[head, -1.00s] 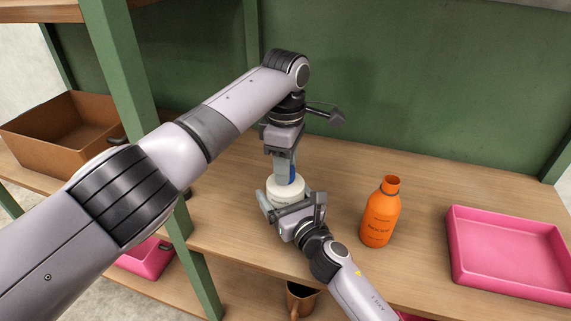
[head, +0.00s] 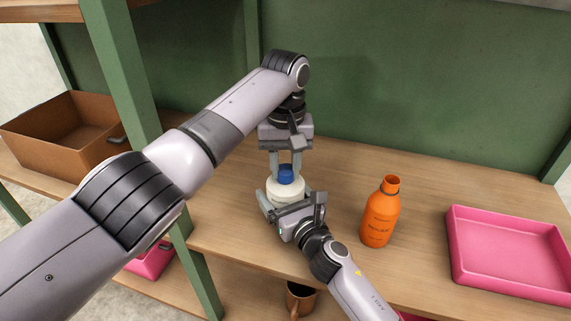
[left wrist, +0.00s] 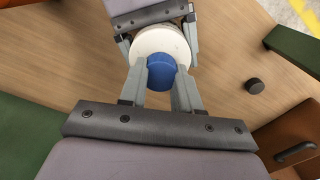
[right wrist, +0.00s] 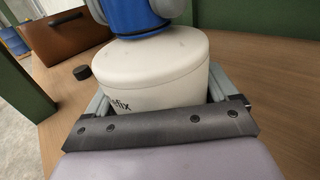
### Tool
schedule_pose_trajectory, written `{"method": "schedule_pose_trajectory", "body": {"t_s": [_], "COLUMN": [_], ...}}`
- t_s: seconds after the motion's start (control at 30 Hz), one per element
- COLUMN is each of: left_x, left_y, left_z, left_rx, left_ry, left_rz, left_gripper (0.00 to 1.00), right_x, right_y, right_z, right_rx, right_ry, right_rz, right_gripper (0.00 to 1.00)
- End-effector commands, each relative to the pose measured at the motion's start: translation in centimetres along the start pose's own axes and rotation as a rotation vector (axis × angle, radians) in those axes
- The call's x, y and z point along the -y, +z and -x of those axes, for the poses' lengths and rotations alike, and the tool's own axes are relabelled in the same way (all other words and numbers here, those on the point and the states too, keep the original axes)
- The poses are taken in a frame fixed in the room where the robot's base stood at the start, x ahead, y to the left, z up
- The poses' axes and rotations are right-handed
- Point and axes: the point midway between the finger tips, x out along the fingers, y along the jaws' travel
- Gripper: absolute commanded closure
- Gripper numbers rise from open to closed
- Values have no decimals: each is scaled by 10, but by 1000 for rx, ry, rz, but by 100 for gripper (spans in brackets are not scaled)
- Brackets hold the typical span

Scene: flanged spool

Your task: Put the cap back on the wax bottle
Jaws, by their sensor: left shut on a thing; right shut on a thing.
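A white bottle (head: 284,190) with a wide round body stands on the wooden shelf. Its label, partly hidden in the right wrist view (right wrist: 150,75), ends in "fix". A blue cap (head: 285,174) is on its top; it also shows in the left wrist view (left wrist: 161,73). My left gripper (head: 285,170) points down from above, shut on the blue cap. My right gripper (head: 291,203) comes from the front, shut around the white bottle's body.
A small dark round piece (left wrist: 254,86) lies on the shelf near a brown box (head: 70,135) at the left. A pink tray (head: 455,255) is at the right. A green post (head: 130,85) stands at the left. The shelf behind the orange bottle is clear.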

Motion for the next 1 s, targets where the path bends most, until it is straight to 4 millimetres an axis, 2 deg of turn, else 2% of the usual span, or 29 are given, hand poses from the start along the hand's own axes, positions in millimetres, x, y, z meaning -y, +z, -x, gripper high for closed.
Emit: {"method": "schedule_pose_trajectory", "body": {"t_s": [1.0], "left_x": [0], "left_y": [0], "left_z": [-2], "left_rx": [1], "left_ry": [2], "left_rz": [-1611], "left_gripper": [100], "right_x": [0], "right_y": [0], "right_z": [0], "right_rx": [-1], "right_ry": [0], "right_rz": [0], "right_gripper": [99]}}
